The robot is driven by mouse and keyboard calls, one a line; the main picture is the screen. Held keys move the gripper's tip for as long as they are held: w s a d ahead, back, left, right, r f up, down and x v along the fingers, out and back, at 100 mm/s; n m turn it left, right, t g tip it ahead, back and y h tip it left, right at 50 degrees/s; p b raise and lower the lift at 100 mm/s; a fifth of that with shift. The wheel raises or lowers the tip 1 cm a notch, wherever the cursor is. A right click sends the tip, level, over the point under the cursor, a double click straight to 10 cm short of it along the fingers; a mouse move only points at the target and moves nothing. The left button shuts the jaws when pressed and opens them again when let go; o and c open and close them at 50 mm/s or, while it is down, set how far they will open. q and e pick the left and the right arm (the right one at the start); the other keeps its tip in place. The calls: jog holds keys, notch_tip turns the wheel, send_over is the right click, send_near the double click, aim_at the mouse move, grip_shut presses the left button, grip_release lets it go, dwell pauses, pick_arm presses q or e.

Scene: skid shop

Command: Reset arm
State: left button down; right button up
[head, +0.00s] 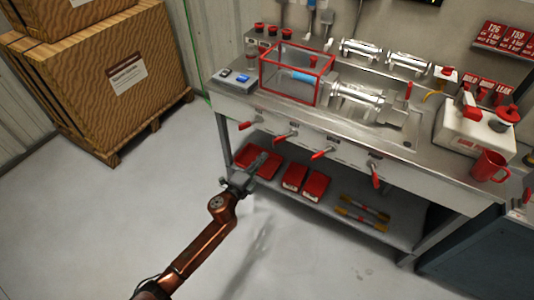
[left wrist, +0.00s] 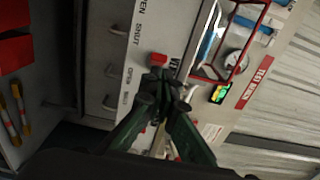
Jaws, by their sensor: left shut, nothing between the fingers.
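My left arm (head: 205,248) reaches up from the bottom of the head view, copper-coloured. My left gripper (head: 257,164) is in front of the workbench, near the red bins on its lower shelf, and looks apart from them. In the left wrist view, the dark green fingers of my left gripper (left wrist: 160,82) meet at the tips, with nothing between them. Beyond the tips shows the bench front with a red valve handle (left wrist: 158,58). My right gripper is in neither view.
The steel workbench (head: 300,122) carries a red-framed clear box (head: 297,75), metal pipe fittings (head: 362,97) and a red mug (head: 488,166). Red lever handles (head: 322,154) stick out from its front. Wooden crates (head: 105,80) stand at left. Grey floor (head: 90,220) is clear.

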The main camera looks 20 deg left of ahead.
pick_arm(q)
jog(key=shift+s+a, duration=0.15)
jog(key=shift+s, duration=0.75)
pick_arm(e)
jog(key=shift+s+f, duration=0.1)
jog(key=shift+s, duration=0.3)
pick_arm(q)
jog(key=shift+f, duration=0.1)
